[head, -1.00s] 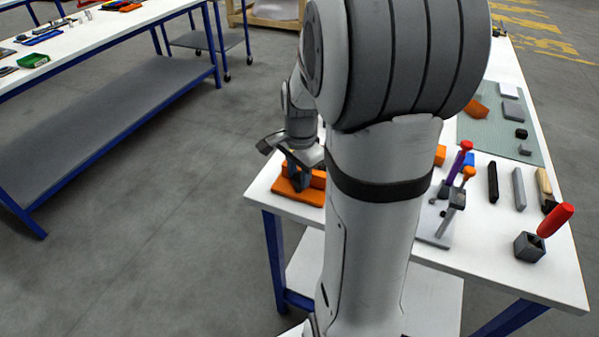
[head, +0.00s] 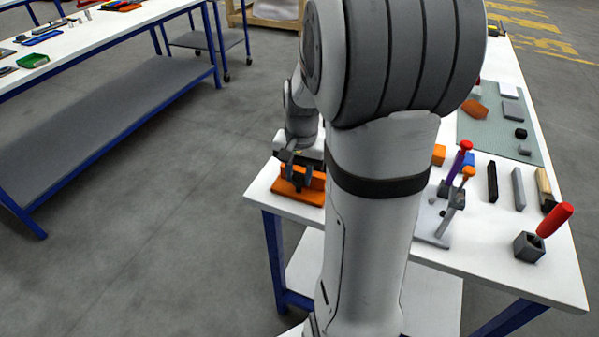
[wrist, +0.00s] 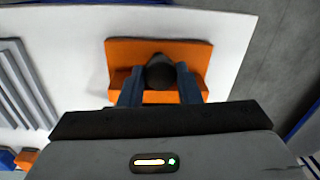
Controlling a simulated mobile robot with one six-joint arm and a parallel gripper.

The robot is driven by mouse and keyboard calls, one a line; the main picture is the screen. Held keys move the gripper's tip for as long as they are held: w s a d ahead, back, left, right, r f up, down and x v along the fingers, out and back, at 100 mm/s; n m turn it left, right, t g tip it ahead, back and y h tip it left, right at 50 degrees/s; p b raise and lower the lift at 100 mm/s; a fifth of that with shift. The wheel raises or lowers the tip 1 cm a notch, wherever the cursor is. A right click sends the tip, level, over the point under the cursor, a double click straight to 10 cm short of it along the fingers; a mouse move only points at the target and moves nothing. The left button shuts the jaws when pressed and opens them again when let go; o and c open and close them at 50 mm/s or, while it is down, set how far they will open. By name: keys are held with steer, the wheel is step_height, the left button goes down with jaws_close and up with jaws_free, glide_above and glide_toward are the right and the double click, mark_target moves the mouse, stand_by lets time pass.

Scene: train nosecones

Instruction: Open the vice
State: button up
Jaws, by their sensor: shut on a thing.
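The orange vice (head: 310,196) sits at the near left corner of the white workbench, partly hidden behind my arm. In the wrist view, the orange vice (wrist: 190,52) shows its flat base and an orange block along the near side. A dark round knob (wrist: 160,72) stands at its middle. My gripper (head: 296,178) is down over the vice. In the wrist view, its two blue-grey fingers stand on either side of the knob, shut on it. The contact itself and the gap between the jaws of the vice are hard to see.
A grey stand with purple and orange handled tools (head: 436,222) is right of my arm. A red-handled tool sits in a dark block (head: 529,247). Several bars lie behind, and a green mat (head: 490,145) holds small parts. The floor left of the bench is clear.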

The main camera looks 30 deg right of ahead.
mark_target(300, 176)
steer(key=shift+w+r, duration=0.15)
stand_by(0.3)
steer(key=o, duration=0.7)
step_height(300, 176, up, 8)
steer(key=shift+d+f, duration=0.15)
steer(key=s+a+n+t+p, duration=0.1)
steer(key=s+a+n+t, duration=0.1)
steer(key=s+a+n, duration=0.6)
steer(key=s+a, duration=0.4)
steer(key=shift+s+a+r+n+p, duration=0.25)
steer(key=shift+s+r+n+p, duration=0.05)
steer(key=shift+r+n+p, duration=0.1)
